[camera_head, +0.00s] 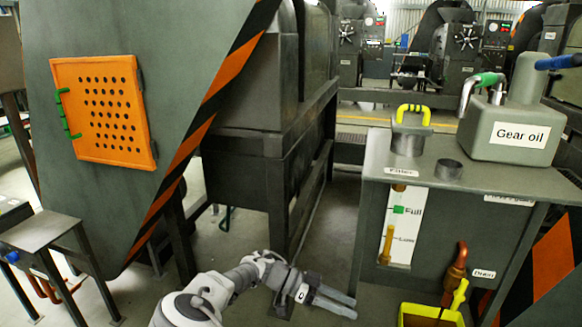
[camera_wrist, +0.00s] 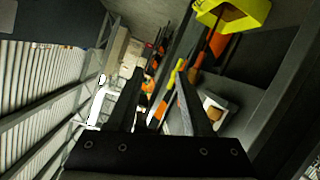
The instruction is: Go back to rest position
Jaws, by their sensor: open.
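My gripper (camera_head: 333,301) is at the bottom centre of the head view, at the end of my white and grey arm, pointing right. Its two fingers are apart and nothing shows between them. It is in open space over the floor, left of the grey oil tank bench. In the wrist view my gripper (camera_wrist: 160,90) shows as two dark fingers spread apart, with the surroundings visible between them.
The tank bench (camera_head: 480,192) on the right carries a gear oil can (camera_head: 515,135) and a yellow-handled filler cap (camera_head: 410,140). A yellow tray (camera_head: 430,317) sits below. A machine with an orange perforated panel (camera_head: 104,110) stands left. Floor lies between.

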